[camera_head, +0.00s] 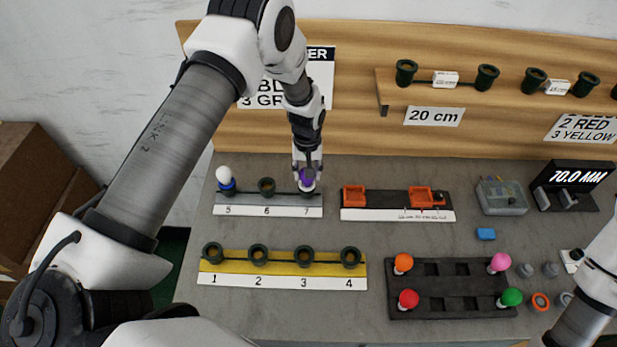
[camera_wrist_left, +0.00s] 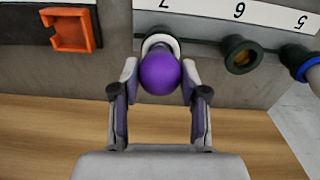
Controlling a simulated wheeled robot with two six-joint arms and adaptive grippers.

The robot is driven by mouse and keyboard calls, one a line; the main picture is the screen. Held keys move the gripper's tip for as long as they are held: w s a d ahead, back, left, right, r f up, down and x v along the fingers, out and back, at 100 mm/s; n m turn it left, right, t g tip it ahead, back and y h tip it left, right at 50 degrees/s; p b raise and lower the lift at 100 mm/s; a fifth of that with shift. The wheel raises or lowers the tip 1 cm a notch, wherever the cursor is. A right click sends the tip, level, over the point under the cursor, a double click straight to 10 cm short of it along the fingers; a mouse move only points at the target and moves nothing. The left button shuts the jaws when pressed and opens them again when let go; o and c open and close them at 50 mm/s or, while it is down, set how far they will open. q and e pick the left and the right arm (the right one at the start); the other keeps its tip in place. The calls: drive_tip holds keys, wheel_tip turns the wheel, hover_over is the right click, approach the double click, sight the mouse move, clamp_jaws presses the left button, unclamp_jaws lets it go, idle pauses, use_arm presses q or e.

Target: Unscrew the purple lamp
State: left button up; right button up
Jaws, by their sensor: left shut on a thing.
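The purple lamp (camera_head: 307,176) is at socket 7 on the grey strip (camera_head: 270,211). In the left wrist view the purple lamp (camera_wrist_left: 160,74) is a round bulb between the two fingers, with a pale collar behind it at the socket. My left gripper (camera_head: 307,166) reaches down from above and is shut on the lamp; in the left wrist view the gripper (camera_wrist_left: 158,82) has a finger on each side of the bulb. The lamp's thread and the inside of socket 7 are hidden. My right gripper is out of view; only part of my right arm shows at the right edge.
Socket 6 (camera_head: 266,186) is empty; a white lamp with a blue collar (camera_head: 225,178) stands in socket 5. A yellow strip (camera_head: 283,268) holds empty sockets 1 to 4. A black tray (camera_head: 452,312) carries coloured lamps. An orange-clamp fixture (camera_head: 386,197) lies right of the grey strip.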

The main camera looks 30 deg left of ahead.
use_arm(q)
drive_tip(key=shift+n, duration=0.6)
drive_tip(key=n, duration=0.2)
drive_tip(key=shift+r+n+p, duration=0.15)
drive_tip(key=shift+n+p, duration=0.25)
drive_tip(key=shift+n, duration=0.9)
drive_tip(key=shift+n+p, duration=0.4)
drive_tip(key=shift+n, duration=0.6)
drive_tip(key=n, duration=0.2)
drive_tip(key=shift+n, duration=0.3)
drive_tip(key=o, duration=1.1)
drive_tip(key=shift+c, duration=0.2)
